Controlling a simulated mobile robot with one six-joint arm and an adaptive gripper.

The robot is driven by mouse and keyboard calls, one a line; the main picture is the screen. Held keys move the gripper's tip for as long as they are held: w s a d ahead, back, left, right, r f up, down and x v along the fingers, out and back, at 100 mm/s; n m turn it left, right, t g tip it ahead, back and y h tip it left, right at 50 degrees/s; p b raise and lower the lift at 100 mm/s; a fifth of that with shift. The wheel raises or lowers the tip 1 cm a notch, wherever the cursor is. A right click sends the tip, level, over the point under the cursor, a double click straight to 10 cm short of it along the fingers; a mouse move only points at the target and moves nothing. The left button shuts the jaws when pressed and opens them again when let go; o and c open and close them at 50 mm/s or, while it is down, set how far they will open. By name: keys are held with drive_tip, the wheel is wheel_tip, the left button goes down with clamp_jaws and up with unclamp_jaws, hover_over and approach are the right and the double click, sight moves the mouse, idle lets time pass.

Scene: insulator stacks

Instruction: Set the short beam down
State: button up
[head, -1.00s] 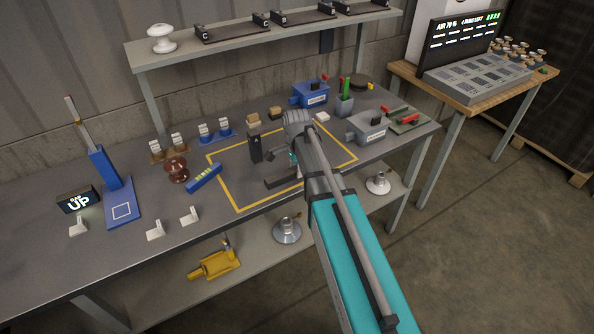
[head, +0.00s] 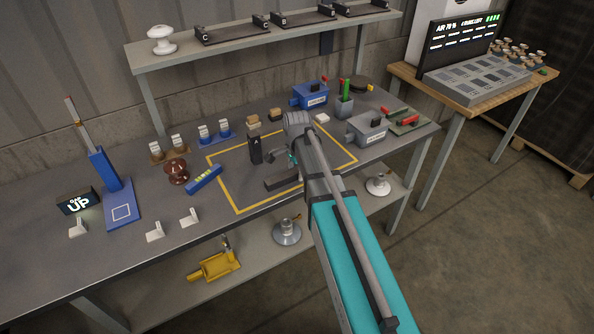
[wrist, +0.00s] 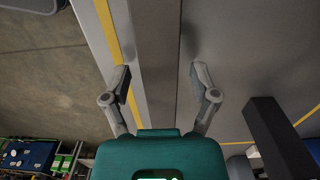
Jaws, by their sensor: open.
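The short beam appears to be the dark bar (head: 283,183) lying flat on the bench inside the yellow outline, at its front side. In the wrist view a long dark beam (wrist: 155,45) runs from the top edge down between my fingers. My gripper (wrist: 160,74) is open, with one finger on each side of the beam and a visible gap to each. In the head view my arm hides most of the gripper and the beam's right end. A dark upright post marked A (head: 254,149) stands behind the beam; a black block shows right in the wrist view (wrist: 279,138).
The yellow outline (head: 222,181) marks a mostly clear bench area. A blue levelled bar (head: 204,179) and brown insulator (head: 176,171) lie to its left. A blue vise (head: 311,95) and a grey vise (head: 368,129) stand at the right. A shelf (head: 235,49) runs above the back.

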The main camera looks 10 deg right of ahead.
sight(297, 171)
wheel_tip(297, 171, up, 12)
drive_tip(key=p, duration=1.2)
drive_tip(key=shift+d+r, duration=0.1)
idle(0.7)
drive_tip(key=s+n, duration=1.4)
drive_tip(key=s, duration=0.2)
